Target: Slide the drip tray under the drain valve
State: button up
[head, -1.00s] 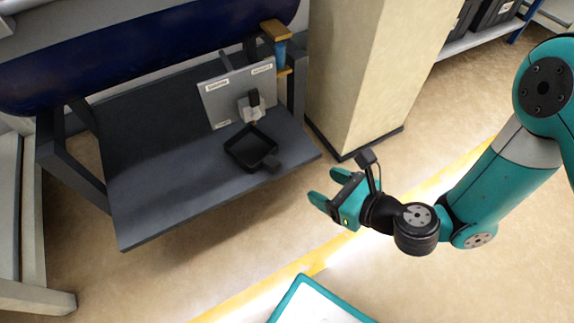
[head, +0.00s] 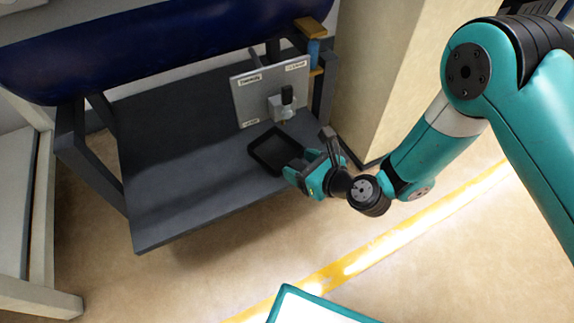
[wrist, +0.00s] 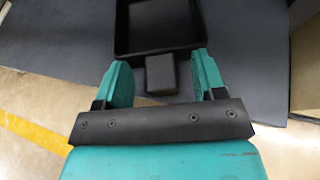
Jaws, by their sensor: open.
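The black square drip tray (head: 268,150) lies on the dark grey shelf, just in front of the drain valve (head: 284,104). The valve is a light grey block with a black knob on a grey labelled plate. In the wrist view the tray (wrist: 160,50) is at the top, with its black block handle (wrist: 161,74) pointing toward me. My gripper (head: 296,170) is at the tray's near side. In the wrist view my gripper (wrist: 158,80) is open, with one teal finger on each side of the handle. Gaps show between fingers and handle. The valve is out of the wrist view.
The dark grey shelf (head: 180,180) has bare room left of the tray. A beige pillar (head: 385,70) stands right of the shelf. A dark blue cylinder (head: 150,45) hangs over the back. A teal-edged white panel (head: 310,308) is at the bottom.

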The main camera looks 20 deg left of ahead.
jog(key=shift+a, duration=0.15)
jog(key=c, duration=1)
jog(key=shift+s+d, duration=0.1)
jog(key=shift+d, duration=0.65)
jog(key=shift+c, duration=0.2)
jog(key=o, duration=1)
jog(key=shift+d, duration=0.1)
